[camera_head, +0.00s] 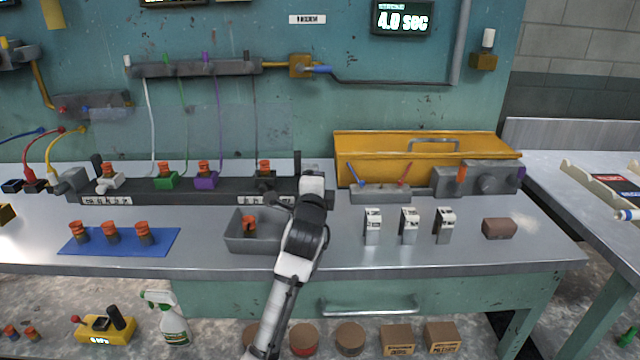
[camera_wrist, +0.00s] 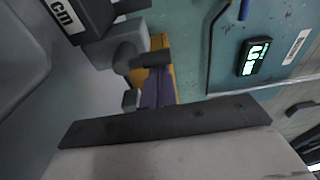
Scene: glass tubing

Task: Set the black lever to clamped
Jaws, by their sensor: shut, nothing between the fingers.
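The long dark clamp rail (camera_head: 225,188) lies on the bench in the head view. A small upright black lever (camera_head: 297,160) stands at its right end, beside my wrist. A similar black lever (camera_head: 97,160) stands at its left end. My gripper (camera_head: 280,199) is at the rail's right end, above the grey tray, shut and empty. Its fingertips are hard to make out, and my wrist hides part of the rail end. In the wrist view, a grey fitting (camera_wrist: 115,45) with a dark piece is close to my gripper; contact cannot be told.
A grey tray (camera_head: 255,243) holding an orange-topped part is below my gripper. Orange-topped parts stand along the rail and on a blue mat (camera_head: 120,241). A yellow toolbox (camera_head: 375,145) is behind right. Several white-and-black clips stand right of my arm.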

